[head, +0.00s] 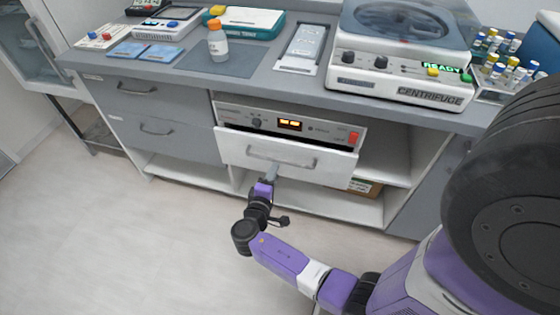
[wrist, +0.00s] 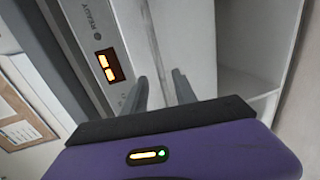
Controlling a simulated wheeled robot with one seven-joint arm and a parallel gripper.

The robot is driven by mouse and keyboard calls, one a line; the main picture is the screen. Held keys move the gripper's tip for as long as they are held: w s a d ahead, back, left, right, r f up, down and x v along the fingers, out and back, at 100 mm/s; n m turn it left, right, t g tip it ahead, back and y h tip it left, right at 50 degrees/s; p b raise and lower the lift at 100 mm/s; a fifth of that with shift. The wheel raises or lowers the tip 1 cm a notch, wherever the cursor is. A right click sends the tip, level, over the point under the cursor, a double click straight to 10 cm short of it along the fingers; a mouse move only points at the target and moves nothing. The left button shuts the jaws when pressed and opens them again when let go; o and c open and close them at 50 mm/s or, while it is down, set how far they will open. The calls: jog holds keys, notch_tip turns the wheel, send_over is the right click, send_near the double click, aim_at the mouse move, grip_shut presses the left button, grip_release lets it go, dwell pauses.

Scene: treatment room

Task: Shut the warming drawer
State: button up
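The warming drawer (head: 240,153) is a white front with a grey bar handle (head: 300,164), under a control panel (head: 330,131) with a lit orange display. Its front stands out a little from the panel, so it is partly open. My gripper (head: 271,172) is in front of the drawer front, close to the handle's left part; I cannot tell whether it touches. In the wrist view, my gripper's two fingers (wrist: 161,88) are apart, with nothing clearly held between them. The orange display (wrist: 109,66) and pale drawer front (wrist: 185,45) show beyond them.
The counter (head: 265,84) above holds a centrifuge (head: 400,60), tube racks and an orange-capped bottle (head: 217,44). Grey drawers (head: 150,95) lie left, and open shelves (head: 385,165) right, with a cardboard box (head: 362,187) below. The floor (head: 130,240) at left is clear.

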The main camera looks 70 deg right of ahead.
aim_at(279, 160)
jog(key=x, duration=0.7)
jog(key=shift+d, duration=0.15)
grip_shut()
jog(key=shift+f, duration=0.1)
dwell(1.1)
